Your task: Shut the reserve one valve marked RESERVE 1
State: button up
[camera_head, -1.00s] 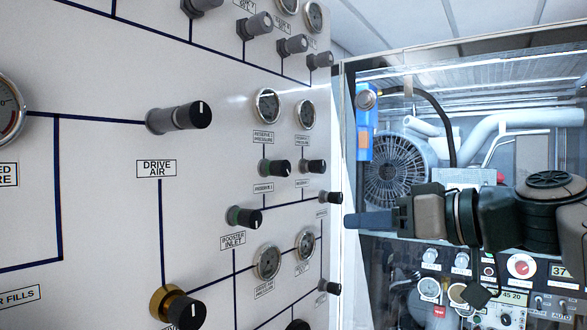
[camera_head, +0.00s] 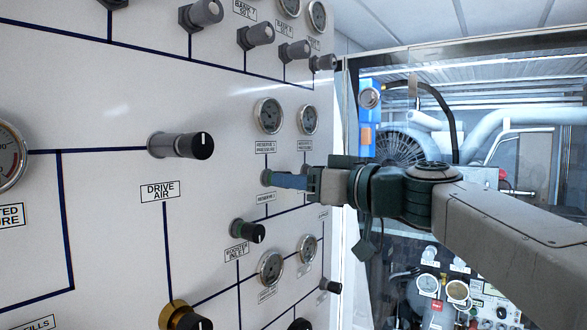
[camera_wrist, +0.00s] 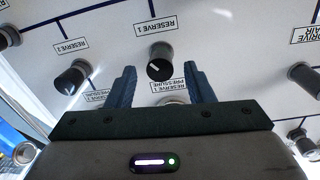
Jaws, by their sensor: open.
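The RESERVE 1 valve (camera_wrist: 160,62) is a dark round knob with a white pointer line. Its RESERVE 1 label (camera_wrist: 155,29) shows just above it in the wrist view. My gripper (camera_wrist: 159,75) is open, with one blue finger on each side of the knob in the picture; neither finger visibly touches it. In the head view my gripper (camera_head: 284,181) is at the panel in front of this valve and hides most of it.
The RESERVE 2 knob (camera_wrist: 72,77) is beside my left finger in the wrist view. In the head view the BOOSTER INLET knob (camera_head: 247,231) is below my fingers and the reserve pressure gauge (camera_head: 268,116) above. The DRIVE AIR knob (camera_head: 181,145) is farther left.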

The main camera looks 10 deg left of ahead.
jog(key=shift+w+a, duration=0.2)
jog(key=shift+a, duration=0.3)
jog(key=c, duration=1)
